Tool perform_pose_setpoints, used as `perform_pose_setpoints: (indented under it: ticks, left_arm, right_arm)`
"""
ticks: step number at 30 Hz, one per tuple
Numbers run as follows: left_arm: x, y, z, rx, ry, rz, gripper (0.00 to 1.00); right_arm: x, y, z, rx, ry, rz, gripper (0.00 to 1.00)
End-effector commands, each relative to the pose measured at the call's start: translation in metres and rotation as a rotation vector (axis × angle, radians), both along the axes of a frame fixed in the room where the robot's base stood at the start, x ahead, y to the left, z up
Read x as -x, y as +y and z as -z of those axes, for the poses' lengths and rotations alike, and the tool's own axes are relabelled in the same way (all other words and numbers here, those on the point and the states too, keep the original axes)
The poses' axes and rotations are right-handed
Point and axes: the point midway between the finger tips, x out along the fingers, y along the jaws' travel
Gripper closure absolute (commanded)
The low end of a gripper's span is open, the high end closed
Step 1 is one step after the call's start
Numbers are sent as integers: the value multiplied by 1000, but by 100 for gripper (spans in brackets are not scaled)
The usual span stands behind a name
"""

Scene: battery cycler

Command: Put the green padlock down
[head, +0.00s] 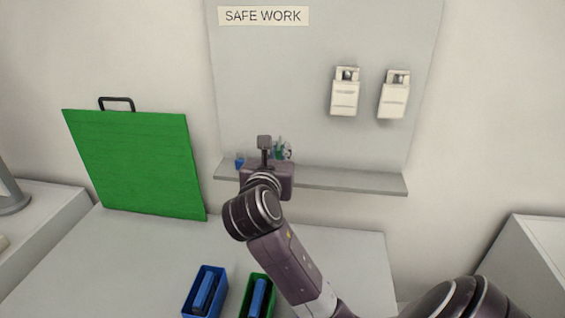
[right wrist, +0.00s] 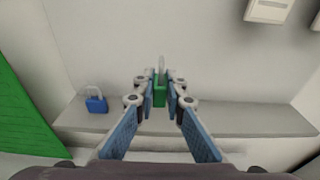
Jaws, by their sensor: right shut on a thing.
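My right gripper (right wrist: 161,95) is shut on the green padlock (right wrist: 160,93), which is upright between the fingertips with its shackle up. In the head view the right gripper (head: 282,151) is over the grey shelf (head: 345,182), and my wrist hides much of it and the padlock. The padlock is at the shelf, but I cannot tell whether its base touches it. A blue padlock (right wrist: 96,104) stands on the shelf to the left, apart from the gripper; it also shows in the head view (head: 240,161). My left gripper is not in view.
The shelf is clear to the right of the gripper. A green board (head: 140,165) with a black handle stands at the left. Two white boxes (head: 345,95) (head: 394,97) hang on the panel above. Blue (head: 188,293) and green (head: 247,287) bins holding blue items sit on the table.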

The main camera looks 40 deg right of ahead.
Motion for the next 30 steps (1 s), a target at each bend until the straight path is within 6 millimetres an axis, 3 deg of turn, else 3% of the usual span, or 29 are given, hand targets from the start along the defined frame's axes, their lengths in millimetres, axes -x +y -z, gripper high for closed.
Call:
perform_pose_setpoints:
  ticks: [6, 21, 30]
  left_arm:
    - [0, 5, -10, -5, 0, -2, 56]
    - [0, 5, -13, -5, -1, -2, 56]
    - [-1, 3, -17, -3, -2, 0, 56]
  right_arm:
    - [-27, -35, 2, -1, 2, 0, 100]
    - [-25, -32, 65, -1, 3, -1, 100]
    - [-28, -35, 70, 0, -2, -1, 100]
